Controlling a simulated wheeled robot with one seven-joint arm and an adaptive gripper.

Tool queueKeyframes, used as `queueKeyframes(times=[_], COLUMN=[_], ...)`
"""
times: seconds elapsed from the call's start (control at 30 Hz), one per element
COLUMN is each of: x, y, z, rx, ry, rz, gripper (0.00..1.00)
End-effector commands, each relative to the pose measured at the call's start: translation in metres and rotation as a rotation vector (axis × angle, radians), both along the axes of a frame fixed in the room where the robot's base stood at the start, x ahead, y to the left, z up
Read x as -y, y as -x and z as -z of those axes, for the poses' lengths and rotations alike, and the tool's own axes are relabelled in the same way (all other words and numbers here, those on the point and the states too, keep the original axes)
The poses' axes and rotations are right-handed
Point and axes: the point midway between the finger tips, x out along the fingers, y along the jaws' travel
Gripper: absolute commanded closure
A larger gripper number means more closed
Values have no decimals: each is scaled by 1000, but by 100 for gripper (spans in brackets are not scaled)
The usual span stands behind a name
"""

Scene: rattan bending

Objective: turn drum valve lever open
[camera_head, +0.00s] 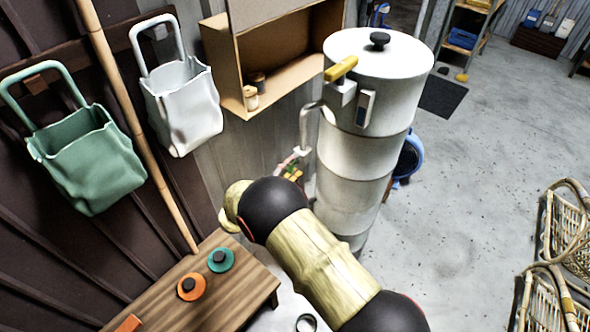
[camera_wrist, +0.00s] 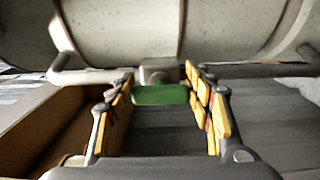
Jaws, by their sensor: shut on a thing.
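The tall pale drum (camera_head: 365,150) stands upright by the wall; its ribbed side also fills the top of the wrist view (camera_wrist: 120,28). In the wrist view a short green lever (camera_wrist: 160,95) sits crosswise under a grey valve body (camera_wrist: 158,72) on a pipe. My gripper (camera_wrist: 159,77) has yellow-padded fingers at the lever's two ends and is shut on it. In the head view my gripper (camera_head: 292,170) is small and partly hidden behind my arm, left of the drum near its bent pipe. The lever's exact angle cannot be told in the head view.
A yellow handle (camera_head: 341,69) juts from the drum's upper left. A wooden wall box (camera_head: 262,65) with jars hangs close left. White (camera_head: 182,110) and green (camera_head: 88,160) bags hang further left. A wooden bench (camera_head: 235,283) stands below. Open floor (camera_head: 465,190) lies right.

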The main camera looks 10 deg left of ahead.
Motion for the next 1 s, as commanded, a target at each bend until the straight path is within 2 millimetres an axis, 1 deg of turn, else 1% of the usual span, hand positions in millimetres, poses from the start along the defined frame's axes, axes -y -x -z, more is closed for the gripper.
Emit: queueKeyframes(times=[0.03,0.47,0.5,0.8,1.0], x=[-1,-2,-2,-2,-1], y=[-2,-3,-3,-2,-1], z=[-4,-7,-8,-5,-3], rx=[11,20,20,15,12], ry=[-11,-20,-20,-17,-15], rz=[0,-1,-1,-1,-1], gripper=[73,73,47,30,29])
